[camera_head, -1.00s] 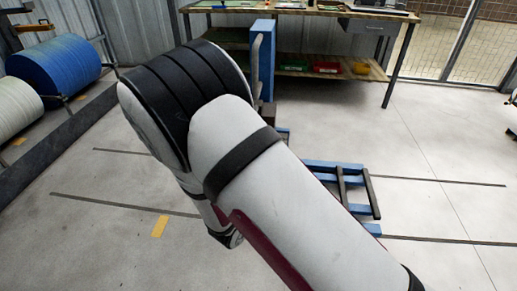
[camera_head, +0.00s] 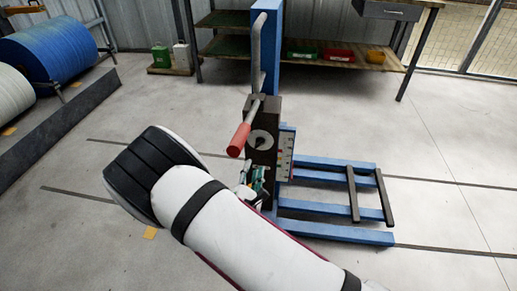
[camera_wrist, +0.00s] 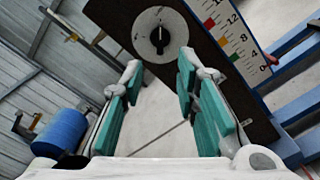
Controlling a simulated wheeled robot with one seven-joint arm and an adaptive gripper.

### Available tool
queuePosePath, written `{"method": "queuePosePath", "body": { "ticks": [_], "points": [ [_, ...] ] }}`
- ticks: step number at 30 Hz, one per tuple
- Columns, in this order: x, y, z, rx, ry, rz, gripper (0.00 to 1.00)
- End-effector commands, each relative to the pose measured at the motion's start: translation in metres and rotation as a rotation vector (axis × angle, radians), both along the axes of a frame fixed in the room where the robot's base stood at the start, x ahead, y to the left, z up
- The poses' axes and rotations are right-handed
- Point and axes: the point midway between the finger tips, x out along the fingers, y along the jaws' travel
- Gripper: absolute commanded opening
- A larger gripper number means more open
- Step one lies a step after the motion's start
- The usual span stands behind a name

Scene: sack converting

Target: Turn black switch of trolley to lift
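The blue trolley (camera_head: 325,232) stands on the floor, with an upright mast, a grey bar handle and a red-ended lever (camera_head: 239,139). A dark control box (camera_head: 276,128) on it carries a round pale dial (camera_head: 262,143). In the wrist view the dial (camera_wrist: 146,35) has a small black switch (camera_wrist: 160,36) at its centre, roughly upright in the picture. My gripper (camera_wrist: 160,62) is open, its teal-padded fingers apart and pointing toward the dial, with nothing between them. In the head view my gripper (camera_head: 257,181) is partly hidden behind my arm, just below the dial.
A numbered scale (camera_wrist: 228,32) is beside the box. A workbench (camera_head: 345,64) with red and yellow bins is behind. Blue and white rolls (camera_head: 48,52) lie at left. Open floor is at right.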

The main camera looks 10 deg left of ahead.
Motion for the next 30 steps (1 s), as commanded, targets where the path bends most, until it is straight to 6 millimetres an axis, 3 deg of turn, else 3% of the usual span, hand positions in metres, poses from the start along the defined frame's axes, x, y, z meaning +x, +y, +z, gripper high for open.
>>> {"method": "queuePosePath", "body": {
  "ticks": [9, 15, 21, 29, 30],
  "points": [
    [0.064, -0.003, -0.002, 0.001, -0.003, -0.003, 0.28],
    [0.092, -0.004, -0.001, 0.001, -0.001, -0.002, 0.28],
    [0.103, -0.004, -0.001, 0.000, 0.000, -0.001, 0.28],
    [0.105, -0.004, 0.000, -0.001, 0.000, -0.001, 0.28],
    [0.105, -0.004, 0.000, 0.000, 0.000, -0.001, 0.24]
  ]
}}
